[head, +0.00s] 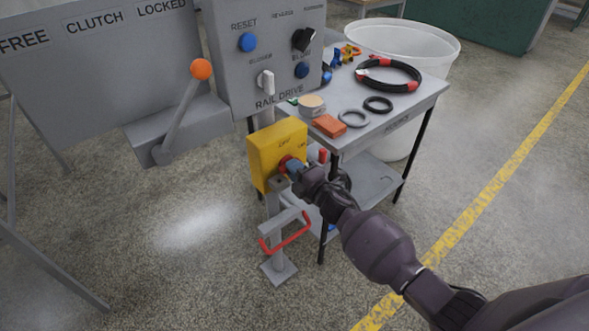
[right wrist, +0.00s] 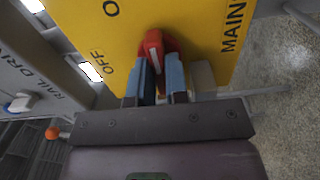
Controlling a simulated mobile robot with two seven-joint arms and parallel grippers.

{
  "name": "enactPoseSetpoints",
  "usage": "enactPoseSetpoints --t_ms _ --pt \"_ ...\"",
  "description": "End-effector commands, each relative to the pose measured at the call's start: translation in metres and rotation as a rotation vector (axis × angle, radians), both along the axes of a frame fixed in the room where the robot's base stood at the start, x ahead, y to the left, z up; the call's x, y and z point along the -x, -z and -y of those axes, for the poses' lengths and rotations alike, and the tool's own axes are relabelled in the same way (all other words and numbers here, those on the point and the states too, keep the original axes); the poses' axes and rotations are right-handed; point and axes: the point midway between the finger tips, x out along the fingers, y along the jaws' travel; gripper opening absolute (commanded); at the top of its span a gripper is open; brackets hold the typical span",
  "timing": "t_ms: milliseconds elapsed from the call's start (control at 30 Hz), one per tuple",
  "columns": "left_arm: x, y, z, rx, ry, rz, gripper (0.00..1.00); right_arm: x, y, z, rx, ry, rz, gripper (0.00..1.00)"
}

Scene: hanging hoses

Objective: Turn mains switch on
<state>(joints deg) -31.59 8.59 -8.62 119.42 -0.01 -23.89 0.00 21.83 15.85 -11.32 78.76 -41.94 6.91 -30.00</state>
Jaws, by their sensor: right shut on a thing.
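The mains switch is a yellow box (head: 277,150) on a grey post, with a red rotary handle (head: 286,161) on its face. In the right wrist view the yellow box (right wrist: 135,30) fills the top, with "OFF" and part of "MAIN" readable. The red handle (right wrist: 155,48) carries a white line and sits between my fingers. My right gripper (right wrist: 160,75) is shut on the red handle; in the head view the right gripper (head: 293,168) reaches the box from the right. The fingers hide part of the handle. My left gripper is not in view.
A lever with an orange ball (head: 201,69) is at left. A table (head: 400,112) with a black hose coil (head: 388,75) and rings stands behind. A red bar (head: 286,236) is low on the post.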

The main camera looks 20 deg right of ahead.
Motion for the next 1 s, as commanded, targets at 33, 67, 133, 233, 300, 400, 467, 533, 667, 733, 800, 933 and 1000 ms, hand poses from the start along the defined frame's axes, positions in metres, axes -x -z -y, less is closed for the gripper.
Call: enactPoseSetpoints --t_ms 33,67,133,233,300,400,467,533,667,733,800,933,1000 --pt "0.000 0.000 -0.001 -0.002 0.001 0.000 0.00 0.000 0.000 0.000 -0.004 0.000 -0.001 0.00" --pt "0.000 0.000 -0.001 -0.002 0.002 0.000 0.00 0.000 0.000 0.000 -0.004 0.000 -0.001 0.00" --pt "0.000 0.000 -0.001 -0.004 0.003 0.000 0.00 0.000 0.000 0.000 -0.004 0.000 -0.001 0.00" --pt "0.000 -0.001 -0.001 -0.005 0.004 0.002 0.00 0.000 0.000 0.000 -0.004 0.000 -0.001 0.19" --pt "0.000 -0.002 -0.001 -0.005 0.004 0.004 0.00 0.000 0.000 0.000 -0.003 0.000 -0.001 0.30" --pt "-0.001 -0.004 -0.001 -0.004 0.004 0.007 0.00 0.000 0.000 0.000 -0.003 0.000 -0.001 0.40" --pt "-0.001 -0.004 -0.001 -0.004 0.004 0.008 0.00 0.000 0.000 0.000 -0.002 0.000 -0.001 0.40" --pt "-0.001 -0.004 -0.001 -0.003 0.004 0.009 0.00 0.000 0.001 0.000 -0.002 0.000 -0.002 0.40" --pt "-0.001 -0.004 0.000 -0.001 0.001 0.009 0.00 0.000 0.001 0.000 0.000 0.000 -0.002 0.40" --pt "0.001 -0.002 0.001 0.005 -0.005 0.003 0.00 0.000 0.001 0.000 0.002 0.000 -0.002 0.40" --pt "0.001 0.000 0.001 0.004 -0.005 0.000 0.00 0.001 0.002 0.000 0.014 0.000 0.002 0.40" --pt "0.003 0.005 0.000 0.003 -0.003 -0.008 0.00 0.001 0.005 0.000 0.089 0.000 0.027 0.40" --pt "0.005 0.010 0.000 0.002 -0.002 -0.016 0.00 0.001 0.006 0.000 0.160 0.000 0.052 0.40"
